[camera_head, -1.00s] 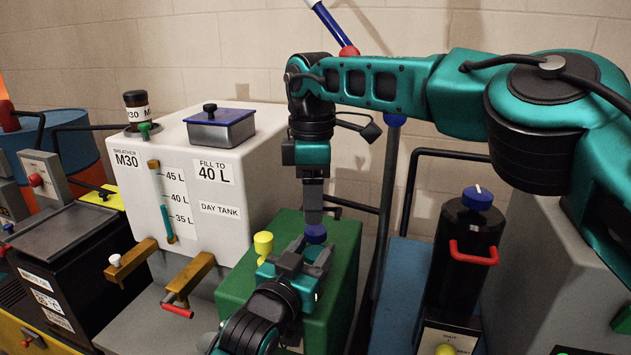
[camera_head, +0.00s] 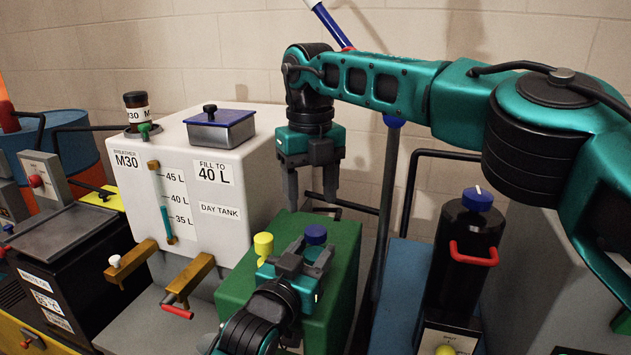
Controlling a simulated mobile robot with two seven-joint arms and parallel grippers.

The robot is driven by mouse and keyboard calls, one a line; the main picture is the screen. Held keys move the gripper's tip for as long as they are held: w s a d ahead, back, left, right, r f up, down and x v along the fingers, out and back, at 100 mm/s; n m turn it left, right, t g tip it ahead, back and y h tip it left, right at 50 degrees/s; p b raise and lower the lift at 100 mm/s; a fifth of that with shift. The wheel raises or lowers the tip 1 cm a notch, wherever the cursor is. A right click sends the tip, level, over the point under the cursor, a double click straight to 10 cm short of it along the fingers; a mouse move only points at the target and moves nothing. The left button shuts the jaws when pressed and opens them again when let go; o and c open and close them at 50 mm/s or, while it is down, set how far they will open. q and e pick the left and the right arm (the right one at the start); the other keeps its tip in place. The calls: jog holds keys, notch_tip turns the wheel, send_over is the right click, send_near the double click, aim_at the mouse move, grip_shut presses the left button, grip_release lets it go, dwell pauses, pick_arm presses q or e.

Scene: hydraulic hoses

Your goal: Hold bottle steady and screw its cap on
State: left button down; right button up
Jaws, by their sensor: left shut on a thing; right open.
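A blue cap (camera_head: 316,234) sits on top of the bottle between the fingers of my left gripper (camera_head: 306,256), on the green block. The bottle's body is mostly hidden by the gripper; I cannot tell how tightly the cap is seated. My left gripper is shut on the bottle from the front. My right gripper (camera_head: 311,198) is open and empty above the cap, fingers pointing down with a clear gap between them and apart from the cap.
The white day tank (camera_head: 205,165) stands to the left. A black canister with a red handle (camera_head: 473,252) stands to the right. Dark pipes rise behind.

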aim_at(316, 230)
jog(key=n, duration=0.6)
jog(key=shift+r, duration=0.15)
jog(key=n, duration=0.5)
jog(key=shift+d+r+n, duration=0.1)
jog(key=shift+r+n, duration=0.1)
jog(key=shift+n, duration=0.2)
jog(key=n, duration=0.5)
jog(key=shift+w+d+r, duration=0.1)
jog(key=shift+r, duration=0.05)
jog(key=n, duration=0.6)
jog(key=shift+d+r, duration=0.15)
jog(key=shift+r, duration=0.05)
jog(key=shift+f, duration=0.1)
jog(key=shift+f, duration=3.95)
